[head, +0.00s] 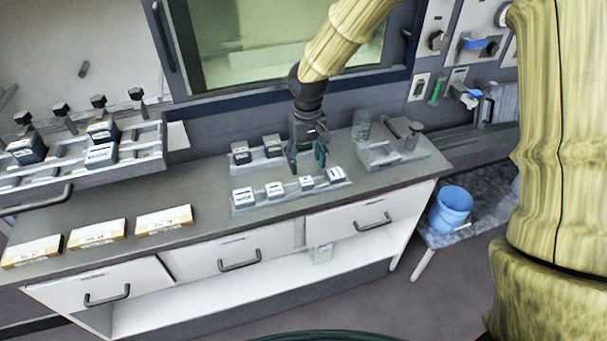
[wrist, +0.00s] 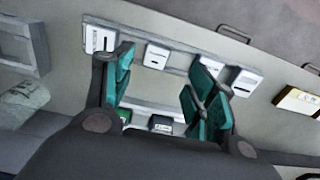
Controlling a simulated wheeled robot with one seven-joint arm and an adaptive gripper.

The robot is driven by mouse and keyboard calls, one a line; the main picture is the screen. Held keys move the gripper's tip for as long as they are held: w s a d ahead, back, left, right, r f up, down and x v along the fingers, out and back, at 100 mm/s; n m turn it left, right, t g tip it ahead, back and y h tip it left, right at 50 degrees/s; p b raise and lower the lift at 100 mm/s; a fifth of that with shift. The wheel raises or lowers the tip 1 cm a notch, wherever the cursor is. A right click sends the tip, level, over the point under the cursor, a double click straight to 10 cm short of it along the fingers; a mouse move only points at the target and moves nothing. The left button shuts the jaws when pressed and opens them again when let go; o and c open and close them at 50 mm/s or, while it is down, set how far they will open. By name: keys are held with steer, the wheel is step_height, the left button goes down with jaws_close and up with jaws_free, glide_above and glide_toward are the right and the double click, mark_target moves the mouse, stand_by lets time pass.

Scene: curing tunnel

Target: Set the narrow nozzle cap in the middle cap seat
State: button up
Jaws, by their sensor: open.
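My gripper (head: 307,162) is open and empty above the counter, between a front rack (head: 290,200) and a back rack (head: 262,167). In the wrist view its green-padded fingers (wrist: 160,85) are spread over the gap between the racks. The front rack holds several small white-faced blocks, the leftmost (head: 243,196) and rightmost (head: 336,174) among them. The back rack holds two dark blocks with pale tops, one on the left (head: 240,153) and one beside it (head: 272,146). My gripper hides part of this rack. Labels are too small to tell which block is the narrow nozzle cap or which seat is the middle one.
A clear jar (head: 361,127) and a grey fixture (head: 380,155) stand right of my gripper. A stepped rack (head: 150,150) with blocks and knobs stands left. Labelled boxes (head: 164,220) lie along the front left. A blue bucket (head: 451,208) sits beyond the counter's right end.

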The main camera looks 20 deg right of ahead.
mark_target(306, 181)
steer(key=f+b, duration=0.6)
steer(key=shift+w+d, duration=0.15)
steer(key=shift+w, duration=0.2)
steer(key=shift+f+b, duration=0.3)
steer(key=shift+f, duration=1.05)
steer(key=c, duration=1.1)
step_height(306, 181, up, 6)
steer(key=p, duration=0.5)
steer(key=shift+c, duration=0.2)
steer(key=shift+r, duration=0.1)
steer(key=shift+r+p, duration=1.45)
steer(key=shift+p, duration=0.15)
